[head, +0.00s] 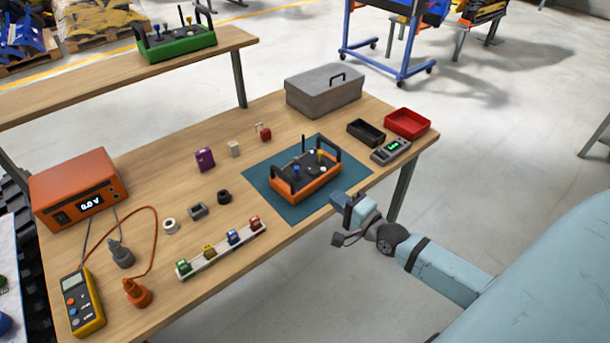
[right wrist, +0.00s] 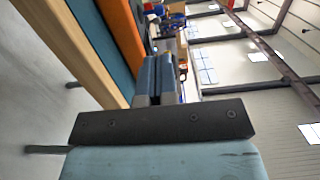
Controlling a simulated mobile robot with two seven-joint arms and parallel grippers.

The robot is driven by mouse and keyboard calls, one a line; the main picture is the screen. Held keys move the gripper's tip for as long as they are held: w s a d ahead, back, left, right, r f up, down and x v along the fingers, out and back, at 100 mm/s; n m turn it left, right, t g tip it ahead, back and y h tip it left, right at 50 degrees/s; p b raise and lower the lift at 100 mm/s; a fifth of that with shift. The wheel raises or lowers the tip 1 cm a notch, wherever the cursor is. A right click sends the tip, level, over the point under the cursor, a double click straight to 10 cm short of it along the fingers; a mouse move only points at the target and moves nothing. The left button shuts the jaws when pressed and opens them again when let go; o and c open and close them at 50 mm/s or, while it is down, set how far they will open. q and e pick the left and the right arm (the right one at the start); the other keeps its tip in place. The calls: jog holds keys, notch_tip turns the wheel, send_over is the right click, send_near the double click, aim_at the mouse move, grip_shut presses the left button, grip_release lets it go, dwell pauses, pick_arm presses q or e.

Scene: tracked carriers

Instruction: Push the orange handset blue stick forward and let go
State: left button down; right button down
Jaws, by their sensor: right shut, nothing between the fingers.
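The orange handset (head: 301,191) sits on a dark teal mat (head: 290,213) near the table's front edge, with black handles at its ends. Its blue stick (head: 297,170) stands on the left part of the top panel, and a yellow stick (head: 320,155) stands to the right. My right gripper (head: 338,199) is shut and empty beside the handset's near right side, apart from the blue stick. In the right wrist view its closed fingers (right wrist: 158,76) point past the orange side (right wrist: 121,50) of the handset. My left gripper is out of view.
A grey toolbox (head: 322,93), a black tray (head: 366,132), a red tray (head: 407,123) and a small meter (head: 391,150) stand behind and right of the mat. A rack of small coloured parts (head: 220,252) lies to the left. A green handset (head: 177,44) is on the far shelf.

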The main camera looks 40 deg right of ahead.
aim_at(298, 169)
jog(key=w, duration=0.4)
jog(key=w+a, duration=0.1)
jog(key=w, duration=0.2)
jog(key=w+a, duration=0.1)
jog(key=w, duration=0.3)
jog(key=shift+w, duration=0.35)
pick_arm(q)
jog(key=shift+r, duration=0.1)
